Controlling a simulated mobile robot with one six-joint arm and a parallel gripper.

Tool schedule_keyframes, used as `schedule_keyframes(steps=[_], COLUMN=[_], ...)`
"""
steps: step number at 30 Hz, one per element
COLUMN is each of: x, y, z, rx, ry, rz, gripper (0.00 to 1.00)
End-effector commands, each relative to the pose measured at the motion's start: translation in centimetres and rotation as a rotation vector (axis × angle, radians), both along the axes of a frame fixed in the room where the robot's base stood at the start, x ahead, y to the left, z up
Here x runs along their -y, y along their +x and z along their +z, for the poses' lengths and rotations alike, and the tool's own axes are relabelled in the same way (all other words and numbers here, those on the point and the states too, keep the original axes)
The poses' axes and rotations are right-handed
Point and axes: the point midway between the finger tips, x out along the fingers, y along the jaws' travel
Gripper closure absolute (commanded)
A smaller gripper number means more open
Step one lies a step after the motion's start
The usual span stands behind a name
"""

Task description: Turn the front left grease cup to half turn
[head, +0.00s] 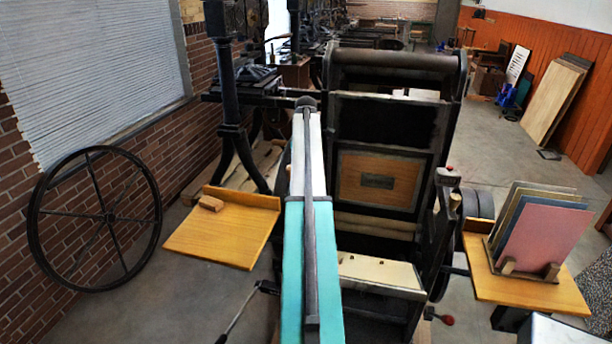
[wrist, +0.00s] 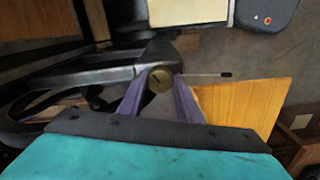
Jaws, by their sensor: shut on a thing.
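The front left grease cup (wrist: 161,80) shows in the wrist view as a small round brass cap with a short dark mark on its face. It sits at the end of a dark frame part of the press. My gripper (wrist: 160,88) has its two purple fingers on either side of the cap and is shut on it. In the head view, my teal and white arm reaches forward to the press's left side. It hides the gripper and this cup there. The picture is too small to read how far the cup is turned.
The dark press (head: 385,125) fills the head view's middle. A wooden side shelf (head: 225,235) with a small block stands left, and a spoked wheel (head: 105,218) leans on the brick wall. A right shelf (head: 530,288) holds upright boards. A crank handle (head: 238,312) sticks out low, left of my arm.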

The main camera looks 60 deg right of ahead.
Motion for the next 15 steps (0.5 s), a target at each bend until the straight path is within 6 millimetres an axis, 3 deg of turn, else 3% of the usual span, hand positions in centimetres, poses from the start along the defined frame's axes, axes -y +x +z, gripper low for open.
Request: schedule_keyframes(steps=[15], x=[0.07], y=[0.03], z=[0.03], rx=[0.002], ry=[-0.002], rz=[-0.483], gripper=[0.91])
